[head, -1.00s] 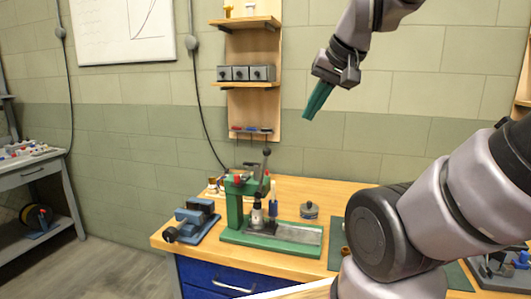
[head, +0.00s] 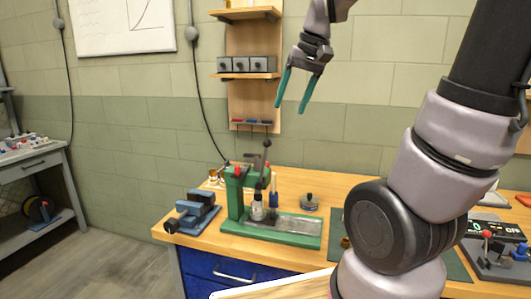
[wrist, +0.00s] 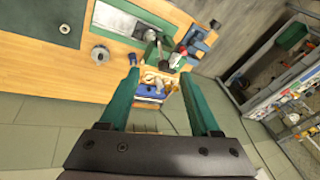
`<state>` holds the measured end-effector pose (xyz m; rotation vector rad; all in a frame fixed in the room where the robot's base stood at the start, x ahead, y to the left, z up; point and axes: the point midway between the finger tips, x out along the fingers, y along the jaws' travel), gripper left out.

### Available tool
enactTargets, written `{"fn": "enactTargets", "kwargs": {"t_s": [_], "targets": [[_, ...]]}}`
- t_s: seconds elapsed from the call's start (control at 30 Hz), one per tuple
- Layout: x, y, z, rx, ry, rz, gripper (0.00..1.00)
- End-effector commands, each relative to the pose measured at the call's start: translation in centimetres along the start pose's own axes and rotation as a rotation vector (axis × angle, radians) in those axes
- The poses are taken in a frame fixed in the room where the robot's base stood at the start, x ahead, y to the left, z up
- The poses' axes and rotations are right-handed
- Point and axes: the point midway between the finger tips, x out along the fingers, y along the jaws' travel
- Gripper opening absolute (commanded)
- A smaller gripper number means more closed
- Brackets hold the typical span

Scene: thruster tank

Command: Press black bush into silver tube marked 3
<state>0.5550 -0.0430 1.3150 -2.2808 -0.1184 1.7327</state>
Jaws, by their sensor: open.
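My gripper (head: 291,107) is open and empty, with its teal fingers pointing down in the air above the workbench. In the wrist view the gripper (wrist: 158,75) has clear space between its fingers. A green arbor press (head: 236,205) stands on the bench below it, also in the wrist view (wrist: 118,22). A silver cylindrical part (head: 257,209) is upright under the press ram; I cannot tell whether it is a tube, and no number is legible. I cannot make out the black bush.
A blue vise (head: 192,215) stands left of the press. A round silver part with a dark knob (head: 310,202) sits to its right. A wall shelf board (head: 255,100) rises behind the bench. A dark green mat (head: 335,225) lies at right, partly behind my arm.

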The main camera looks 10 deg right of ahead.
Motion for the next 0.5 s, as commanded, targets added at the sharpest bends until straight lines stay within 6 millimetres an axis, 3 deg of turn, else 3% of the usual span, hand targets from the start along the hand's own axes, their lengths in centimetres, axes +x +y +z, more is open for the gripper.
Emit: {"fn": "enactTargets", "kwargs": {"t_s": [0.2,0.5], "targets": [[5.0,-1.2,-4.2,-0.108,-0.195,0.034,0.64],[8.3,-1.8,-6.0,-0.17,-0.295,0.054,0.64]]}}
